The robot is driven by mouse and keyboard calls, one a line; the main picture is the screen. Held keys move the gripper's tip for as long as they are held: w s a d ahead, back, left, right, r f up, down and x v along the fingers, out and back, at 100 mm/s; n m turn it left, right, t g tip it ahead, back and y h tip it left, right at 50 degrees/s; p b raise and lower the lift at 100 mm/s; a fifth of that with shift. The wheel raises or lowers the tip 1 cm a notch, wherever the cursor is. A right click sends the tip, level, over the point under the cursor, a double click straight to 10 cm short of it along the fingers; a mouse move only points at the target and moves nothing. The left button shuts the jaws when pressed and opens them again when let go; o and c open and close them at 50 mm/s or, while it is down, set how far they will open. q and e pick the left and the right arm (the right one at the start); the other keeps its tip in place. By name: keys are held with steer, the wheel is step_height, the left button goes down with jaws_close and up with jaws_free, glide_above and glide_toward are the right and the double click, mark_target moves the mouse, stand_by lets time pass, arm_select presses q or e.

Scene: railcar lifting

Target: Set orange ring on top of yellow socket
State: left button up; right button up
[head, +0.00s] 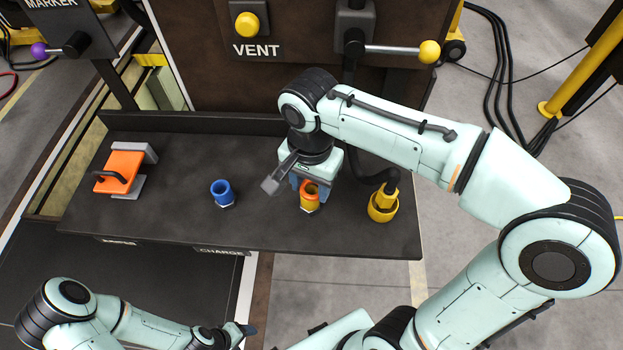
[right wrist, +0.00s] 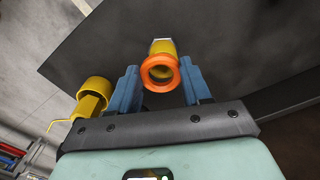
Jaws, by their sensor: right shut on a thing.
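The orange ring (head: 317,187) is at the mouth of the yellow socket (head: 308,204) on the dark shelf. My right gripper (head: 309,188) is shut on the ring from above, its blue fingers on either side. In the right wrist view, the ring (right wrist: 145,73) lines up with the socket (right wrist: 162,47), and yellow shows through its hole. I cannot tell whether the ring rests on the socket or is just above it. My left gripper (head: 240,332) is low in the head view, away from the shelf; its finger opening is unclear.
A blue socket (head: 222,193) stands left of the yellow one. A yellow plug with a black cable (head: 383,206) stands close on the right. An orange block with a handle (head: 119,172) is at the shelf's left. The panel with a VENT button (head: 247,25) rises behind.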

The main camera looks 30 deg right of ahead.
steer(key=shift+r, duration=0.25)
steer(key=shift+a, duration=0.2)
steer(key=shift+w+f, duration=0.15)
steer(key=shift+f, duration=0.4)
steer(key=o, duration=1)
